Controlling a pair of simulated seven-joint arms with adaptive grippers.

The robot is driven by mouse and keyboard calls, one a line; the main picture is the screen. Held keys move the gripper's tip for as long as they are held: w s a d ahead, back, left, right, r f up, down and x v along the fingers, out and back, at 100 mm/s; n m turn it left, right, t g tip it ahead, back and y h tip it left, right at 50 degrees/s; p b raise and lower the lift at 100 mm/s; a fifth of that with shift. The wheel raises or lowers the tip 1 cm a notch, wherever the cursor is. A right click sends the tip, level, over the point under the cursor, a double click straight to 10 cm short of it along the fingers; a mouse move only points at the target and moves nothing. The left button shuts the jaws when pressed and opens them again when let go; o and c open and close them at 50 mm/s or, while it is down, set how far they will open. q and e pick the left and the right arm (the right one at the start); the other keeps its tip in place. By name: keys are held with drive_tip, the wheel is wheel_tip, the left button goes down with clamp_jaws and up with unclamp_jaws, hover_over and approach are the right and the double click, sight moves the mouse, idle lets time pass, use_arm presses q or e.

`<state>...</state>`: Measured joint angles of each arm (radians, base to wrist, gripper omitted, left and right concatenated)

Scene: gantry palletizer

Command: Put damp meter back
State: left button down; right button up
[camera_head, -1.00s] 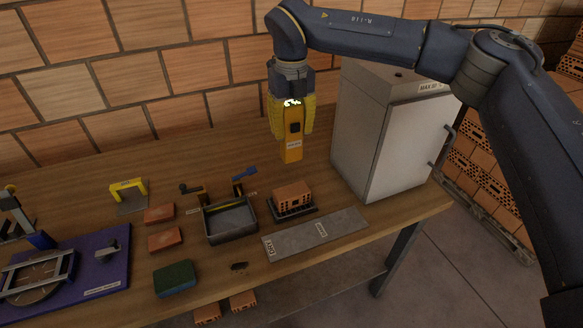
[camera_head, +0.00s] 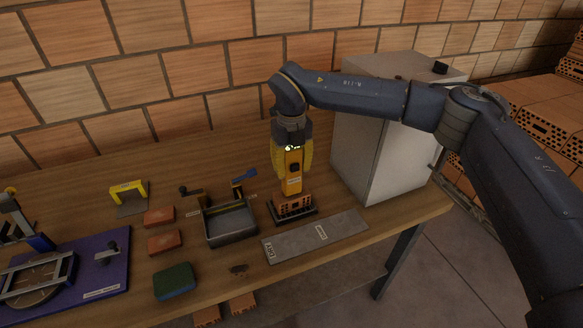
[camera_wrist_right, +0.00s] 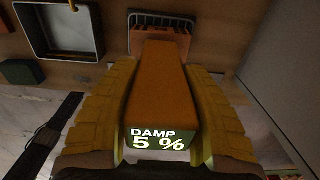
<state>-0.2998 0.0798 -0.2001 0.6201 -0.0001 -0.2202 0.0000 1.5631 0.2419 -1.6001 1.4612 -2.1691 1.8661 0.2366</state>
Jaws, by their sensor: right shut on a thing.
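The damp meter (camera_head: 292,176) is an orange-yellow upright block. My right gripper (camera_head: 292,160) is shut on it, with yellow fingers on both sides. In the head view the meter's lower end is at the small brick (camera_head: 293,207) on a black rack (camera_head: 273,211); I cannot tell whether they touch. The right wrist view shows the meter (camera_wrist_right: 162,85) between the fingers (camera_wrist_right: 160,120), its display reading "DAMP 5 %". A yellow bracket on a grey plate (camera_head: 131,209) stands empty at the back left. My left gripper is not in view.
A grey tray (camera_head: 232,240) with upright handles is left of the rack. A grey labelled strip (camera_head: 315,236) lies in front. Two red blocks (camera_head: 164,242), a green sponge-like block (camera_head: 174,281) and a blue fixture board (camera_head: 105,268) are further left. A grey cabinet (camera_head: 350,140) stands right.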

drive_tip(key=shift+f, duration=0.3)
drive_tip(key=shift+f, duration=0.1)
drive_tip(key=o, duration=1.2)
drive_tip(key=shift+o, duration=0.2)
drive_tip(key=shift+f, duration=0.15)
wheel_tip(320, 180, up, 16)
drive_tip(key=shift+w+a+r, duration=0.1)
drive_tip(key=shift+r, duration=0.1)
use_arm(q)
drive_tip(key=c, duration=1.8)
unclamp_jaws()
use_arm(e)
drive_tip(key=shift+r, duration=0.45)
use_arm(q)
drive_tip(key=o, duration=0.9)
use_arm(e)
drive_tip(key=shift+r, duration=0.1)
